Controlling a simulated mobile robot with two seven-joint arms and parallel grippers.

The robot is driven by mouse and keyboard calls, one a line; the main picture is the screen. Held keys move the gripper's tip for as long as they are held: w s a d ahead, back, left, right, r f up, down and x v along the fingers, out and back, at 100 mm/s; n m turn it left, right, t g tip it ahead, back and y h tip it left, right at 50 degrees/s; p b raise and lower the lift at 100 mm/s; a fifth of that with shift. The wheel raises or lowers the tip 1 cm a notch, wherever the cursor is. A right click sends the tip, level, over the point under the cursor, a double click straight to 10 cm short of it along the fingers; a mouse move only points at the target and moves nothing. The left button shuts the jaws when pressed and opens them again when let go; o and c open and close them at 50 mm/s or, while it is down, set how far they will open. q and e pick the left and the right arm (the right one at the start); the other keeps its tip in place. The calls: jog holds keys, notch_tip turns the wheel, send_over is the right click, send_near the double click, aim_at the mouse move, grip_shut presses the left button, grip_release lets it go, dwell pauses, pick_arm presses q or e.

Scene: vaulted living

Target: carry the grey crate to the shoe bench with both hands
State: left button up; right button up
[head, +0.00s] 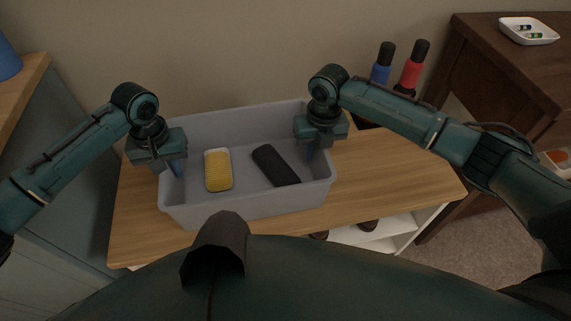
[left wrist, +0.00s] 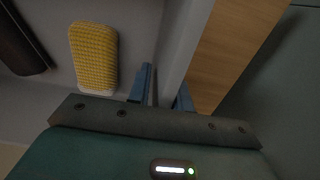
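The grey crate (head: 250,207) appears to rest level on the wooden top of the shoe bench (head: 400,172). A yellow brush-like item (head: 218,170) and a dark oblong item (head: 276,165) lie inside it. My left gripper (head: 172,168) is at the crate's left wall. In the left wrist view its fingers (left wrist: 162,92) stand close on either side of the crate wall (left wrist: 178,55), shut on it. My right gripper (head: 312,150) is at the right wall with a finger inside the crate; its outer finger is hidden, so its grip cannot be told.
Blue (head: 382,65) and red (head: 412,68) bottles stand behind the bench to the right. A dark wooden cabinet (head: 480,55) with a white dish (head: 528,32) stands at right. Shoes (head: 368,226) sit on the white shelf below. Bare bench top lies right of the crate.

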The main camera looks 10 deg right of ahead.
pick_arm(q)
jog(key=shift+o, duration=0.6)
pick_arm(e)
jog(key=shift+o, duration=0.6)
pick_arm(q)
jog(key=shift+r, duration=0.1)
notch_tip(320, 180, up, 12)
jog(key=shift+f, duration=0.2)
jog(key=shift+r, duration=0.1)
pick_arm(e)
jog(key=shift+r, duration=0.2)
notch_tip(320, 180, up, 12)
jog(key=shift+d+f, duration=0.2)
jog(key=shift+d, duration=0.1)
pick_arm(q)
jog(key=shift+d, duration=0.1)
pick_arm(e)
jog(key=shift+a, duration=0.1)
